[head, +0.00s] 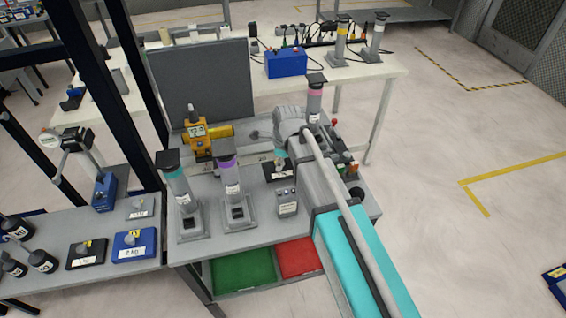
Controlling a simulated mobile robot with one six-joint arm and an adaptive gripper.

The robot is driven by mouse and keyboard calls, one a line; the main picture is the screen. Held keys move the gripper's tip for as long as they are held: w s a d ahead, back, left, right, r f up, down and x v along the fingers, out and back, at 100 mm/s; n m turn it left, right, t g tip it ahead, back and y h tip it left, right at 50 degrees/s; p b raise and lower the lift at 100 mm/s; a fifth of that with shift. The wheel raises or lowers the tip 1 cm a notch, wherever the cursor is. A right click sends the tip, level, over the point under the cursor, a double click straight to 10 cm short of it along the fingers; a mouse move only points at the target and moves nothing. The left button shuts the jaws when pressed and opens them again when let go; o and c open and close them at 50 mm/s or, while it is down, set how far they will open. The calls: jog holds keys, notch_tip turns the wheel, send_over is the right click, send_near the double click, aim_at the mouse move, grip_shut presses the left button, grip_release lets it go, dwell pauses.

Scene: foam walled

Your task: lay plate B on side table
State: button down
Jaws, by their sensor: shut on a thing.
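My arm reaches from the lower right over the grey central bench (258,182). My gripper (281,158) is low over the bench, shut on a small dark plate (271,173) with a pale label. The fingers and the plate's grip are small and partly hidden, and I cannot read a letter B. I cannot tell whether the plate touches the bench. A lower grey table (62,230) adjoins the bench at the left and looks like the side table. A black plate (86,253), a blue plate (134,243) and a grey plate (140,207) lie on it.
Tube stands with teal (178,185) and purple (232,180) bands stand left of my gripper. A grey box (287,203) is just in front. Black posts (128,90) rise between bench and left table. Black weights (42,261) crowd the left table's front left.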

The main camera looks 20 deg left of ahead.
aim_at(285, 170)
jog(key=shift+f, duration=0.15)
dwell(0.3)
jog(key=shift+f+b, duration=1.8)
jog(key=shift+b, duration=0.1)
jog(key=shift+f, duration=0.15)
jog(key=shift+c, duration=1.9)
grip_release()
jog(key=shift+r, duration=0.25)
notch_tip(285, 170, up, 12)
jog(key=d+p, duration=0.1)
jog(key=p, duration=1.1)
jog(key=shift+d, duration=0.25)
jog(key=shift+d+f, duration=0.1)
jog(key=shift+f, duration=0.05)
